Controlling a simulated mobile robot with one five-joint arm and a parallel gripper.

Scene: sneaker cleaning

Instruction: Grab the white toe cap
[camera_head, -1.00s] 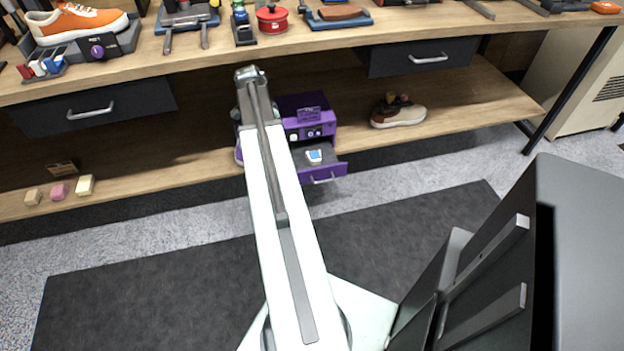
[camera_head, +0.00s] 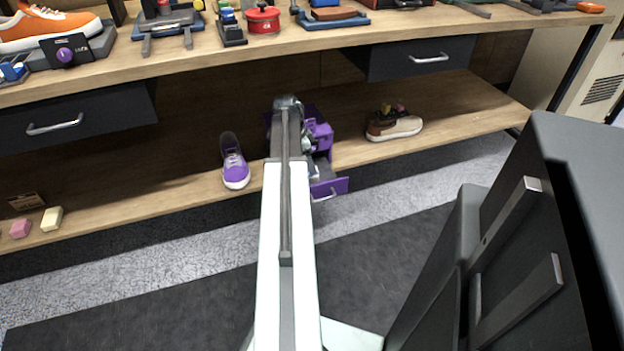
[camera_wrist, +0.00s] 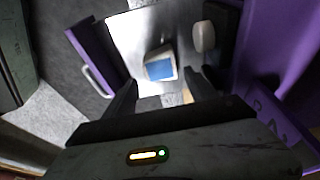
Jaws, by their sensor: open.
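In the wrist view an open drawer with a pale floor (camera_wrist: 135,39) and purple front (camera_wrist: 90,57) holds two small pieces. One is white with a blue face (camera_wrist: 159,68). The other is a plain white rounded piece (camera_wrist: 203,36), farther right beside the drawer's side. I cannot tell for sure which is the white toe cap. My gripper (camera_wrist: 161,88) is open and empty, its dark fingers on either side just short of the white-and-blue piece. In the head view my arm covers much of the purple drawer unit (camera_head: 321,134) and the drawer's contents.
The purple drawer unit stands on the lower wooden shelf (camera_head: 440,112). A purple sneaker (camera_head: 233,164) is left of it and a beige-and-brown shoe (camera_head: 394,126) right. The upper bench (camera_head: 270,46) with black drawers overhangs the shelf. A black cabinet (camera_head: 540,230) is at right.

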